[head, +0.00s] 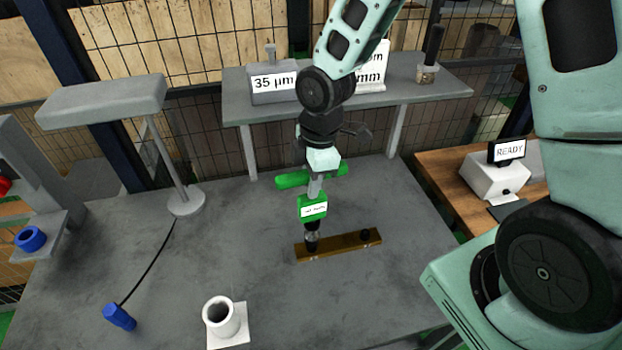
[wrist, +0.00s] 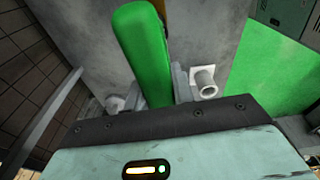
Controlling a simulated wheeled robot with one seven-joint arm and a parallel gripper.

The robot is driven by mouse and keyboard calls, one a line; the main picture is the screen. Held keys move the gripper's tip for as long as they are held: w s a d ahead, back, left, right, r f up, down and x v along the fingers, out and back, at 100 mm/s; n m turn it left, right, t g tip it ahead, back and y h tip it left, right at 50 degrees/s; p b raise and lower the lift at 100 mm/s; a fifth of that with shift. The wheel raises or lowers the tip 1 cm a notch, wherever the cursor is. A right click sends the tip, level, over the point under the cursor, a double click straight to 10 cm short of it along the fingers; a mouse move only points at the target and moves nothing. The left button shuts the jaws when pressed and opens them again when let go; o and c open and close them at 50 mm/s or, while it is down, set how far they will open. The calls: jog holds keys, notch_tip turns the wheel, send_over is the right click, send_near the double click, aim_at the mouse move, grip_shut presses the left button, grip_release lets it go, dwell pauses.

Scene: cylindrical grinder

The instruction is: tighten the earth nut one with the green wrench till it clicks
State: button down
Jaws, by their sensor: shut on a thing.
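The green wrench (head: 311,208) stands upright in the head view, with a green cross handle at the top, a label on its body and a dark socket end at the bottom. My gripper (head: 318,176) is above it, shut on the handle. In the wrist view the green handle (wrist: 146,55) runs between the fingers of my gripper (wrist: 155,88). The brown bar (head: 340,245) lies on the grey table. The wrench's socket end is at the bar's left stud and hides it, so I cannot tell how it sits on the nut. A dark nut (head: 369,236) shows at the bar's right end.
A white cup-like holder (head: 222,317) stands at the front of the table, and a blue-handled tool (head: 119,316) on a cable lies at the left. A lamp-like stand (head: 186,200) is behind it. A shelf (head: 410,92) with labelled blocks spans the back. A display (head: 507,150) reads READY at the right.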

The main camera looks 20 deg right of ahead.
jog(key=shift+f, duration=0.35)
jog(key=shift+f+b, duration=0.35)
jog(key=shift+b, duration=0.15)
jog(key=shift+f+b, duration=0.75)
jog(key=shift+f, duration=0.45)
dwell(0.4)
